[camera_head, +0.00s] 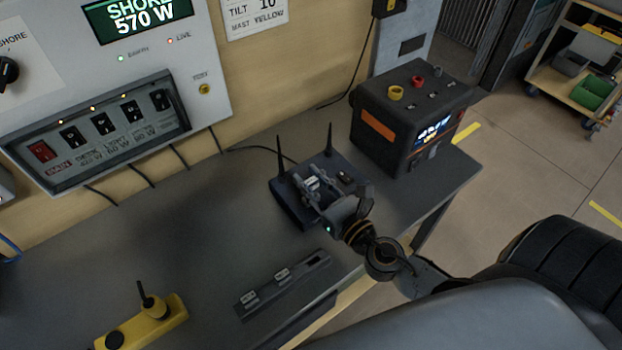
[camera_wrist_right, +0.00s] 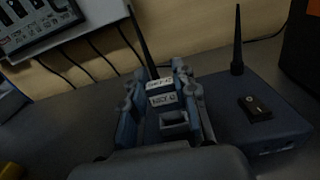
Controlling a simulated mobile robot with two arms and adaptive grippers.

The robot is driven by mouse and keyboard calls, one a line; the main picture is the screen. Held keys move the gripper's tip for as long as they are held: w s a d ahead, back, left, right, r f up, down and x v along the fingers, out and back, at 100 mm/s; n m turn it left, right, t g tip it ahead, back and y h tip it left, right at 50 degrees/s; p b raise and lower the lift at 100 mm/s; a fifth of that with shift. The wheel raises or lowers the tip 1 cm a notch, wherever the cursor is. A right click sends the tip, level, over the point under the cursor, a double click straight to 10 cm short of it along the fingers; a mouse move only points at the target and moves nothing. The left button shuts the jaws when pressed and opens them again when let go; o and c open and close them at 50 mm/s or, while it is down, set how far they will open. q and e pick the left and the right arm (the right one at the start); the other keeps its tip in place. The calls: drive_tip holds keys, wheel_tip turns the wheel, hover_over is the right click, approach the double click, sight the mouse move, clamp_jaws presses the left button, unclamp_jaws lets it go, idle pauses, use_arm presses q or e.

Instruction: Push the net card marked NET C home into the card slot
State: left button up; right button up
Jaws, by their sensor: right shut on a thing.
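The dark blue router box (camera_head: 290,208) with two upright antennas stands on the grey bench; it also shows in the wrist view (camera_wrist_right: 285,135). My right gripper (camera_head: 313,181) is over it, its fingers shut on the net card (camera_wrist_right: 163,100), whose white label appears to read NET C. A second white label (camera_wrist_right: 160,83) shows just behind the card, its text too blurred to read. The fingers and card hide the card slot, so I cannot tell how far the card is in. My left gripper is not in view.
A dark rack (camera_head: 262,298) with two labelled cards lies at the bench front. A black power station (camera_head: 382,130) stands right of the router. A yellow block (camera_head: 172,318) is at lower left. A switch panel (camera_head: 100,130) is on the wall. The bench's left middle is clear.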

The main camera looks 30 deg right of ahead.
drive_tip(key=shift+f+b, duration=1)
drive_tip(key=shift+f, duration=0.1)
drive_tip(key=o, duration=1)
drive_tip(key=shift+c, duration=0.2)
drive_tip(key=s, duration=0.4)
drive_tip(key=s+d, duration=0.1)
drive_tip(key=s, duration=0.7)
drive_tip(key=shift+d, duration=0.3)
